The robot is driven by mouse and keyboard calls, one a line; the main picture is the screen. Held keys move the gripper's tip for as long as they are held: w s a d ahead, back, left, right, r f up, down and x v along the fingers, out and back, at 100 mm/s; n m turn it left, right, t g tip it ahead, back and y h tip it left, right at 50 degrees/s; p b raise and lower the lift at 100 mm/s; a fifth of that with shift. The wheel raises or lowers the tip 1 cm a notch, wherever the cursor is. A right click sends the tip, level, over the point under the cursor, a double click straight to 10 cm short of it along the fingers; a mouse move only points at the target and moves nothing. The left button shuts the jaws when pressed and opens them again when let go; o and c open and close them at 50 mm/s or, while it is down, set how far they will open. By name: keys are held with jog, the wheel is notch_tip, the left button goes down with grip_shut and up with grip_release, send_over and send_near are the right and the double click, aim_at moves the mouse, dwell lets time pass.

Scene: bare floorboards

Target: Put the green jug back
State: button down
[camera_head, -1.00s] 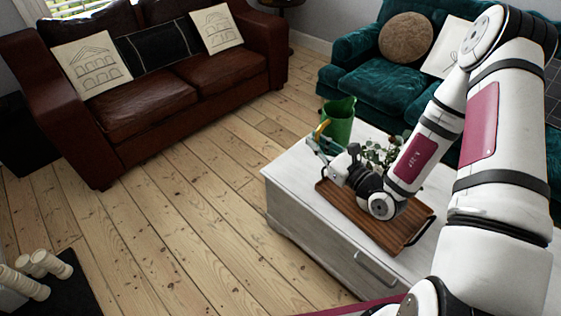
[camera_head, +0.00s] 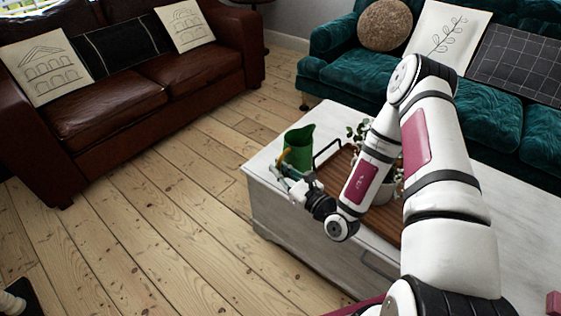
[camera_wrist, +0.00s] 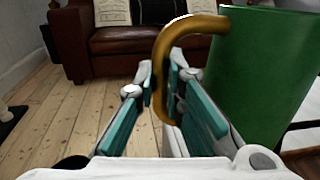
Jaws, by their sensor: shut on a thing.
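The green jug (camera_head: 301,146) is upright at the left end of the white table (camera_head: 262,158), left of the wooden tray. I cannot tell whether its base touches the tabletop. My gripper (camera_head: 284,172) is shut on the jug's yellow-brown handle. In the wrist view the handle (camera_wrist: 192,32) curves down between the fingers of my gripper (camera_wrist: 168,92), and the green jug body (camera_wrist: 262,75) fills the right side. The jug's base is hidden there.
The wooden tray (camera_head: 335,168) with a dark handle and a potted plant (camera_head: 360,137) lies right of the jug, partly behind my arm. A brown leather sofa (camera_head: 130,100) stands left, a teal sofa (camera_head: 480,110) behind. Floorboards (camera_head: 170,220) left of the table are clear.

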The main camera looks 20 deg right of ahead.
jog(key=f, duration=0.1)
jog(key=f+b, duration=0.1)
jog(key=shift+w+a+f, duration=0.2)
jog(key=shift+w+f, duration=0.05)
jog(key=shift+f, duration=0.15)
jog(key=shift+w+a+f+b, duration=0.1)
jog(key=shift+w+f+b, duration=0.85)
jog(key=shift+w, duration=1.7)
jog(key=shift+w+f+b, duration=0.7)
jog(key=shift+w+b, duration=0.45)
jog(key=shift+w, duration=1.5)
jog(key=shift+w+a+f+b, duration=0.1)
jog(key=shift+w+f+b, duration=0.85)
jog(key=shift+w, duration=1.7)
jog(key=shift+f, duration=0.1)
jog(key=c, duration=1.7)
grip_release()
